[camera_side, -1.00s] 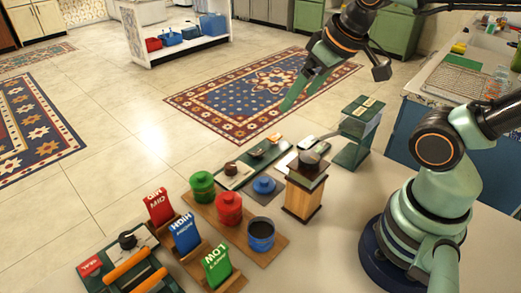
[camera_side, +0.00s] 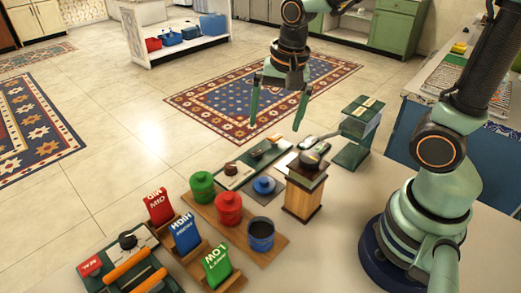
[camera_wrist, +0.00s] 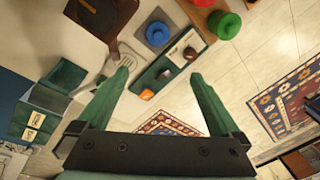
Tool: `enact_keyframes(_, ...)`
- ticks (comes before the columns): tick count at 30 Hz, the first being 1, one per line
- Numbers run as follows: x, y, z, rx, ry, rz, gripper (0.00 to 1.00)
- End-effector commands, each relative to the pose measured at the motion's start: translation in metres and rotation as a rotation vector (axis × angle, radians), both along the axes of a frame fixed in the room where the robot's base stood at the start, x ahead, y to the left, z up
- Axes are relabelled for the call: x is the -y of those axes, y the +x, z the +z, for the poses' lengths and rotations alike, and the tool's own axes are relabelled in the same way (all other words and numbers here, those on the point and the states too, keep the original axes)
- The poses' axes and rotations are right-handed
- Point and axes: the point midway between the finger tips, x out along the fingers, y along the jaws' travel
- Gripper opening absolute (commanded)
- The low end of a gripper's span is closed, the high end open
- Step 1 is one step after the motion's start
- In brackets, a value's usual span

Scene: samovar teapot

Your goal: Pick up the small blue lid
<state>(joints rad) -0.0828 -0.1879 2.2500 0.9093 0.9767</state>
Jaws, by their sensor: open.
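The small blue lid (camera_side: 264,185) lies flat on the table, between the red canister and the wooden stand. It also shows near the top of the wrist view (camera_wrist: 158,33), as a round blue disc with a knob. My gripper (camera_side: 275,124) is open and empty, pointing down, high above the work table. In the wrist view my two green fingers (camera_wrist: 160,76) are spread wide, and the lid is beyond their tips. The blue canister (camera_side: 261,240) stands uncovered, with a dark inside.
The red canister (camera_side: 229,209) and green canister (camera_side: 202,187) wear lids, left of the blue lid. A wooden stand (camera_side: 303,198) with a dark top rises close on its right. A tray (camera_side: 237,175) with small items lies behind. Upright cards, such as the green card (camera_side: 217,264), stand in front left.

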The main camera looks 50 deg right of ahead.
Motion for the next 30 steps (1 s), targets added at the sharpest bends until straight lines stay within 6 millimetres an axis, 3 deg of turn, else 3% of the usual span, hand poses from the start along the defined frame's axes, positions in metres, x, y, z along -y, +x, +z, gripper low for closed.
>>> enact_keyframes(3, -0.008, 0.008, -0.025, -0.09, 0.022, -0.216, 1.0)
enact_keyframes(10, -0.017, 0.014, -0.053, -0.174, 0.025, -0.481, 1.0)
enact_keyframes(14, -0.018, 0.015, -0.062, -0.185, 0.024, -0.522, 1.0)
enact_keyframes(24, -0.017, 0.013, -0.115, -0.187, 0.024, -0.522, 1.0)
enact_keyframes(30, -0.017, 0.014, -0.127, -0.184, 0.025, -0.522, 1.0)
